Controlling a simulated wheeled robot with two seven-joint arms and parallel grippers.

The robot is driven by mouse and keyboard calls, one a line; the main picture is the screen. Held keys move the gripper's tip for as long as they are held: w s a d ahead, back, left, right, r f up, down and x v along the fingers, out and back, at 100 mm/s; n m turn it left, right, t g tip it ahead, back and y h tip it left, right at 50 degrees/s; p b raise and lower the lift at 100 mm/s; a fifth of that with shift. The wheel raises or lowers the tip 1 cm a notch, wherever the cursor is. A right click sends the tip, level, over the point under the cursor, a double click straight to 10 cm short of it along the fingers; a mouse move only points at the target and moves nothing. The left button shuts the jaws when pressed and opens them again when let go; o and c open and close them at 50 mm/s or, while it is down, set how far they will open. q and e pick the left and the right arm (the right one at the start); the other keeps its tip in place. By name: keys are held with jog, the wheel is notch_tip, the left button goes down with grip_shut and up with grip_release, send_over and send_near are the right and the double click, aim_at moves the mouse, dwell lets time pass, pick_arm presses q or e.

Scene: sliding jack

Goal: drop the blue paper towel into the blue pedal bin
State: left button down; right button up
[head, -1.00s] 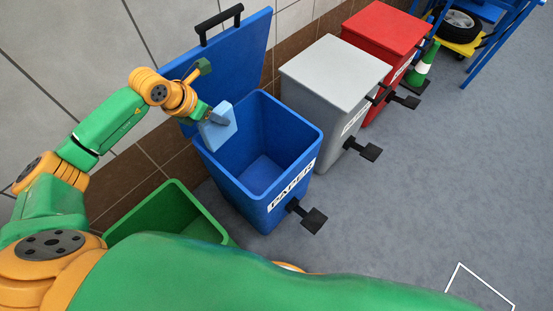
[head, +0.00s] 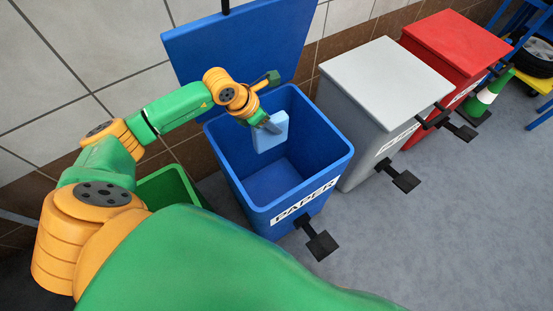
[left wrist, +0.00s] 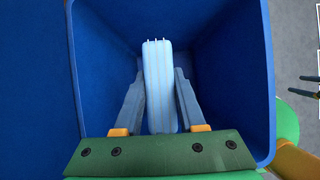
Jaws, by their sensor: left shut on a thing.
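The blue pedal bin (head: 338,165) stands against the wall with its lid (head: 243,45) raised. A label reading PAPER is on its front, and its black pedal (head: 320,244) sticks out at floor level. My left gripper (head: 273,127) is over the bin's opening, shut on the light blue paper towel (head: 271,136). In the left wrist view the towel (left wrist: 159,85) is between the two fingers (left wrist: 158,105), with the bin's inner walls (left wrist: 105,60) around it. The inside of the bin looks empty.
A grey bin (head: 385,80) and a red bin (head: 462,43), both with lids shut, stand to the right. A green open bin (head: 170,188) is at the left, partly behind my arm. The grey floor in front is clear.

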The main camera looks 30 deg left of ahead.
pick_arm(q)
jog(key=shift+r, duration=0.1)
jog(key=shift+c, duration=2.1)
grip_release()
jog(key=shift+s+r, duration=0.1)
jog(key=shift+r, duration=0.2)
jog(key=p+v, duration=0.1)
jog(key=v, duration=0.5)
jog(key=shift+s+a+r, duration=0.15)
jog(key=shift+r, duration=0.1)
pick_arm(e)
jog(key=shift+s+a+r, duration=0.5)
jog(key=shift+a+r, duration=0.15)
pick_arm(q)
jog(key=shift+f, duration=0.1)
pick_arm(e)
jog(key=shift+d, duration=0.1)
